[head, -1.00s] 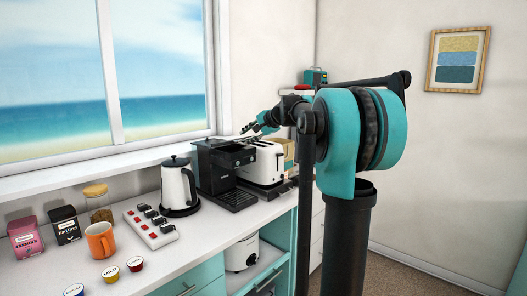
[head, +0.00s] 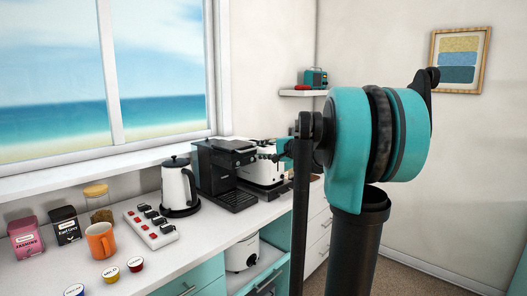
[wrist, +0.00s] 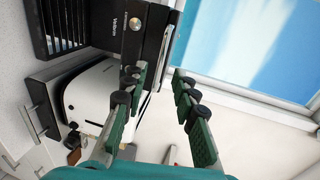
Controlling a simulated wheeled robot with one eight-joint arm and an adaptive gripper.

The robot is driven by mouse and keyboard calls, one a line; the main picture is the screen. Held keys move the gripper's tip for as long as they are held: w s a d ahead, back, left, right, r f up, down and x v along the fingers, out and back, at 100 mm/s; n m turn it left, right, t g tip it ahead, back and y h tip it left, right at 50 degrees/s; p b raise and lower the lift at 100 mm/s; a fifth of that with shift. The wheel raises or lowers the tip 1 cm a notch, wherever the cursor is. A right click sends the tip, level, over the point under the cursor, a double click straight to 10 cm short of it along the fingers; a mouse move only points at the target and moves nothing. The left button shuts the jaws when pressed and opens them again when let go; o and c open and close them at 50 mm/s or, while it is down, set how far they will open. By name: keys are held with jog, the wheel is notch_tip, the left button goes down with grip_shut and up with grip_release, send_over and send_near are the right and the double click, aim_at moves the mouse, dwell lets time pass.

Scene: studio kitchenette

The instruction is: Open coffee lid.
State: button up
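The black coffee machine (head: 222,172) stands on the counter by the window, with its flat top (head: 232,147) looking closed in the head view. In the wrist view its front (wrist: 125,35) with a round silver button shows at the top, on its side. My gripper (wrist: 158,75) is open, with two green-padded fingers apart and nothing between them. In the head view my gripper (head: 270,157) is at the machine's right side, near the white toaster. I cannot tell whether a fingertip touches the machine. The lid's edge is not clear in either view.
The white toaster (head: 260,174) stands close right of the machine; it also shows in the wrist view (wrist: 85,97). A white kettle (head: 176,186) is close on the left. A power strip (head: 150,228), orange mug (head: 100,240) and several capsules lie nearer. The window is behind.

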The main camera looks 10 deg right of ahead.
jog(key=shift+s+d+r, duration=0.15)
jog(key=shift+s+d, duration=0.25)
jog(key=shift+s, duration=0.15)
